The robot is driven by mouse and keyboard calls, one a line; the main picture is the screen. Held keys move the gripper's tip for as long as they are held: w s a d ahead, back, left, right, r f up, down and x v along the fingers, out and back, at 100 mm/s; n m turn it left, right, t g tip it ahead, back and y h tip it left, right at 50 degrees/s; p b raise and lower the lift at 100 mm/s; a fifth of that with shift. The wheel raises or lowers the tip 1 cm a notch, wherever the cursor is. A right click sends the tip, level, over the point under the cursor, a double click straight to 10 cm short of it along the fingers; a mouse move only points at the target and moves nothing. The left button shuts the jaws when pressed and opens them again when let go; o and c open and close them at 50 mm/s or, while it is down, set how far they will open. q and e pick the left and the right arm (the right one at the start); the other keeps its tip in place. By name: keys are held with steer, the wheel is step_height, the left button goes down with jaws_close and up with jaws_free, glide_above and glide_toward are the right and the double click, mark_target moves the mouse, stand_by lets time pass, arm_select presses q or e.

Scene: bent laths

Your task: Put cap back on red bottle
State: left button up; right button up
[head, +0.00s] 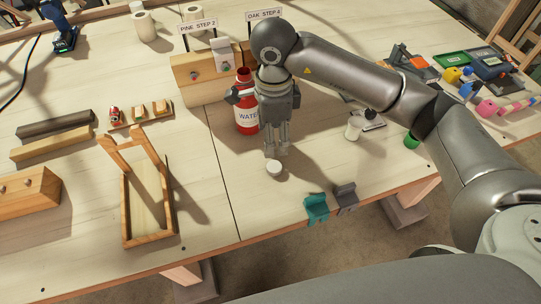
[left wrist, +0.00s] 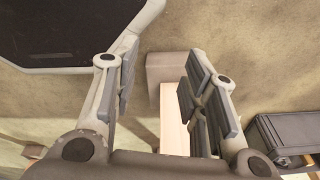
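The red bottle (head: 246,122), with a white label reading "WATE…", stands upright near the middle of the table, partly hidden behind my right gripper. Its upper part shows no cap. A small round white cap (head: 274,170) lies on the table in front of the bottle. My right gripper (head: 276,150) points down just above and behind the cap. Its fingers look slightly apart with nothing between them. My left gripper (left wrist: 160,68) is open and empty in the left wrist view, above the floor and away from these things. It is outside the head view.
A wooden frame (head: 128,215) and laths (head: 52,145) lie on the left. Wooden blocks (head: 198,78) with step signs stand behind the bottle. A teal clip (head: 316,208) and a grey clip (head: 345,197) sit at the front edge. A white cup-like item (head: 354,128) stands to the right.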

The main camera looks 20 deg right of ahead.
steer(key=f, duration=0.1)
steer(key=p, duration=0.1)
glide_above(275, 166)
steer(key=f, duration=0.4)
steer(key=shift+w+a+f, duration=0.1)
steer(key=shift+a+f, duration=0.05)
steer(key=shift+a, duration=0.05)
steer(key=shift+f, duration=0.1)
steer(key=shift+f+p, duration=0.2)
steer(key=shift+p, duration=0.2)
step_height(275, 166, down, 4)
steer(key=shift+d+f+p, duration=0.1)
steer(key=shift+d+p, duration=0.05)
steer(key=shift+p, duration=0.85)
steer(key=shift+f, duration=0.25)
arm_select(q)
steer(key=s+r, duration=0.3)
steer(key=shift+s+r, duration=0.1)
steer(key=shift+r, duration=0.2)
